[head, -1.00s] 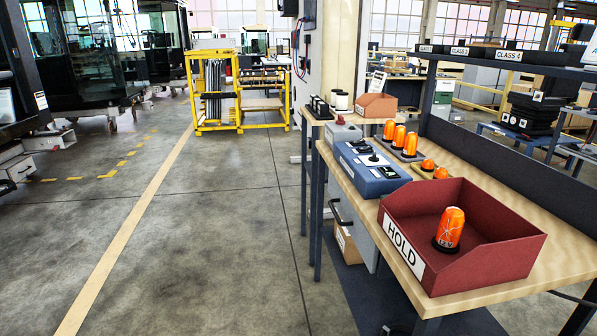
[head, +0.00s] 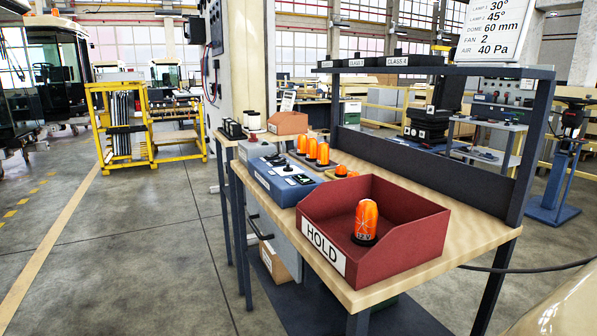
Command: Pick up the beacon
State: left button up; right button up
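An orange beacon (head: 366,221) with a dark base stands upright in the red open bin marked HOLD (head: 415,240), near the front end of the wooden workbench (head: 470,237). More orange beacons (head: 318,150) stand in a row farther back on the bench, behind the blue-grey box. Shorter orange domes (head: 342,171) sit just behind the red bin. Neither of my grippers is in view.
A blue-grey control box (head: 280,181) sits left of the red bin. A dark upper shelf (head: 430,70) on posts runs above the bench's far side. Open concrete floor (head: 130,250) lies to the left. A pale rounded surface fills the bottom right corner.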

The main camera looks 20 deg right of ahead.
aim_at(312, 143)
jog(key=i+z, duration=0.1)
jog(key=z, duration=0.3)
jog(key=i+z, duration=0.1)
jog(key=z, duration=0.3)
jog(key=j+z, duration=0.15)
jog(key=z, duration=0.25)
jog(key=i+j+z, duration=0.2)
jog(key=j, duration=0.15)
jog(key=i+j+z, duration=0.2)
jog(key=j, duration=0.15)
jog(key=i+j+z, duration=0.2)
jog(key=j, duration=0.2)
jog(key=i+j+z, duration=0.2)
jog(key=j, duration=0.2)
jog(key=j+z, duration=0.2)
jog(key=j, duration=0.2)
jog(key=i+j, duration=0.1)
jog(key=j, duration=0.5)
jog(key=i+j, duration=0.1)
jog(key=j, duration=0.5)
jog(key=i+j, duration=0.15)
jog(key=j, duration=0.5)
jog(key=i+j, duration=0.1)
jog(key=j, duration=0.5)
jog(key=z, duration=0.05)
